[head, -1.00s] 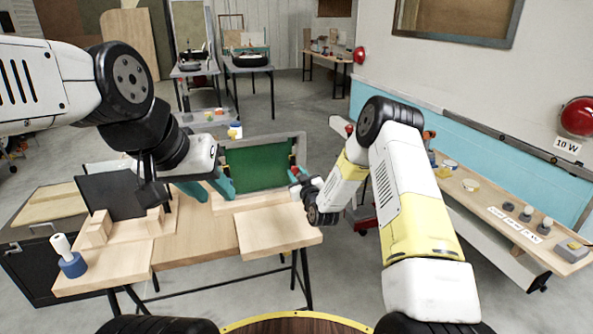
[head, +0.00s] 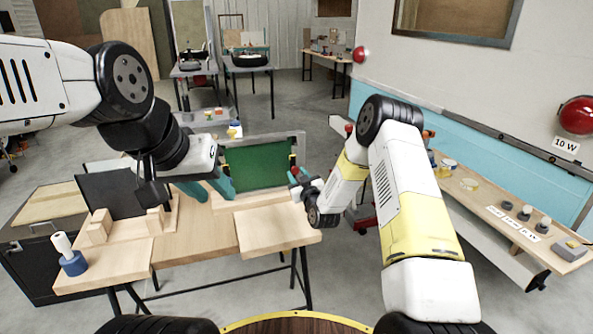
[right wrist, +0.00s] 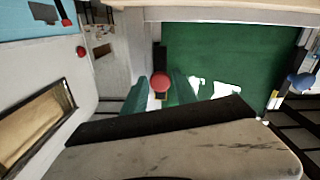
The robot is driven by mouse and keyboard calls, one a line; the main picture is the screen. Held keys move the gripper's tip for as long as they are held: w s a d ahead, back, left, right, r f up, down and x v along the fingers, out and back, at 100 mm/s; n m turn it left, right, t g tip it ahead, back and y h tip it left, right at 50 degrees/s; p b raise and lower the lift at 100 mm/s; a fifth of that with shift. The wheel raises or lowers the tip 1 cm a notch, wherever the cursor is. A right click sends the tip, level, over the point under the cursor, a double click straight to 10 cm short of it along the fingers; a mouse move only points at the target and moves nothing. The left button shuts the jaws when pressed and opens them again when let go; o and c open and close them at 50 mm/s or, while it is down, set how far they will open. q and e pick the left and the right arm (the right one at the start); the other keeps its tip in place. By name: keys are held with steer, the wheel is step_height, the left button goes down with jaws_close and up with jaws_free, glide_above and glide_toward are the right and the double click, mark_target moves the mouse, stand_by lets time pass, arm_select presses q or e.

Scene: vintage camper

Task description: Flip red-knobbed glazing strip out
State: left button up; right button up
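A framed green panel (head: 257,163) stands upright at the back of the workbench. A red knob (head: 293,170) shows at its right side; it also shows in the right wrist view (right wrist: 160,82), on a dark strip (right wrist: 160,57) along the green panel's edge. My right gripper (head: 299,178) is at this knob. In the right wrist view its teal fingers (right wrist: 160,88) stand apart, one on each side of the knob; contact cannot be made out. My left gripper (head: 208,188) is open and empty in front of the panel's left side. A blue knob (right wrist: 301,82) shows beyond the panel's other edge.
The wooden workbench (head: 195,248) carries a raised board (head: 275,231), wooden blocks (head: 98,228) and a blue-based white roll (head: 72,262). A long shelf (head: 500,222) with small items runs along the right wall. Open floor lies behind the bench.

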steer(key=shift+o, duration=1.1)
steer(key=shift+s+d, duration=0.1)
steer(key=shift+s, duration=0.05)
steer(key=v, duration=0.7)
steer(key=shift+s, duration=0.25)
steer(key=shift+d+r, duration=0.1)
steer(key=shift+r, duration=0.05)
